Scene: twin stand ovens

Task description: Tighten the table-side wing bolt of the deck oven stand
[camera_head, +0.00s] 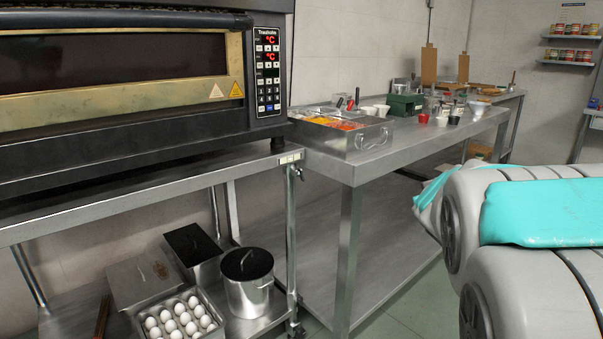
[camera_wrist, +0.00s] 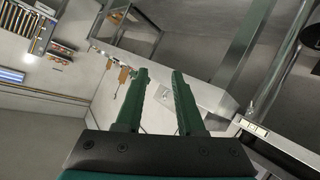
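The deck oven (camera_head: 120,70) sits on a metal stand (camera_head: 150,187) at the left of the head view. A small wing bolt (camera_head: 300,173) shows near the top of the stand's right front leg, on the side facing the table (camera_head: 350,168). In the wrist view the bolt (camera_wrist: 250,109) is a small, indistinct shape on the stand's leg, to the right of my gripper. My gripper (camera_wrist: 159,75) shows two green fingers apart with nothing between them. It is clear of the bolt. The gripper is outside the head view.
The table stands close to the stand's right side and carries a steel topping box (camera_head: 345,135) and several cups. Below the oven are a pot (camera_head: 248,290) and an egg tray (camera_head: 150,332). Open floor (camera_head: 415,305) lies in front of the table.

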